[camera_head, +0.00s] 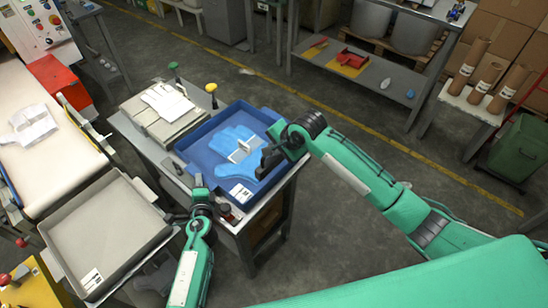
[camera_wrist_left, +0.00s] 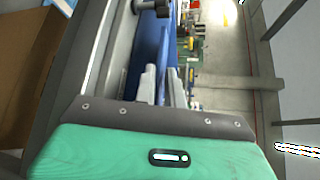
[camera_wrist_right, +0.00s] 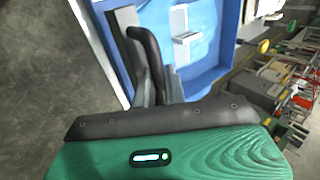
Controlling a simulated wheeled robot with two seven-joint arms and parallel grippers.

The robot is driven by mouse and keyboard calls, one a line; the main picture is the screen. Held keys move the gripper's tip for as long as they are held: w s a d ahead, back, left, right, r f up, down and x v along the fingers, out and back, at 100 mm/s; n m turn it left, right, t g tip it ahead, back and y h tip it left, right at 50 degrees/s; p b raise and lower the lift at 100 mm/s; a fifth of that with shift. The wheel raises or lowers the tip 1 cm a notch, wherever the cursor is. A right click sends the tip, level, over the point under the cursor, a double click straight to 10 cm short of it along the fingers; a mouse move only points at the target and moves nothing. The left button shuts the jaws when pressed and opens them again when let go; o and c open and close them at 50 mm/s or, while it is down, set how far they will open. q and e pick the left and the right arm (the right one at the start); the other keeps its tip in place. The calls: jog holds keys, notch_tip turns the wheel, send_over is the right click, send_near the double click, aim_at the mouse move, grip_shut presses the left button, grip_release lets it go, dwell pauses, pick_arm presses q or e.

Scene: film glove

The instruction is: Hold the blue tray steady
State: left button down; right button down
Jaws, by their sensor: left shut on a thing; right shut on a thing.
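My left gripper (camera_head: 198,184) is at the tray's near left side. In the left wrist view its fingers (camera_wrist_left: 160,84) are shut on the blue tray wall (camera_wrist_left: 153,45). My right gripper (camera_head: 268,157) is at the tray's right side. The exact contacts are partly hidden.
A stack of grey sheets with white gloves (camera_head: 166,100) lies left of the tray. A green-topped (camera_head: 173,66) and a yellow-topped peg (camera_head: 211,88) stand behind. An empty grey tray (camera_head: 105,225) sits at the near left, beside a conveyor (camera_head: 50,125). Open floor lies to the right.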

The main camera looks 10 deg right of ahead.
pick_arm(q)
jog(key=shift+f, duration=0.1)
pick_arm(e)
jog(key=shift+r, duration=1.1)
pick_arm(q)
jog(key=c, duration=1.4)
grip_release()
pick_arm(e)
jog(key=shift+w, duration=0.1)
pick_arm(q)
jog(key=s, duration=0.4)
jog(key=s+r, duration=0.1)
jog(key=s, duration=0.2)
jog(key=s+r, duration=0.1)
jog(key=s, duration=0.3)
jog(key=shift+s+d+r, duration=0.1)
jog(key=shift+s+d, duration=0.25)
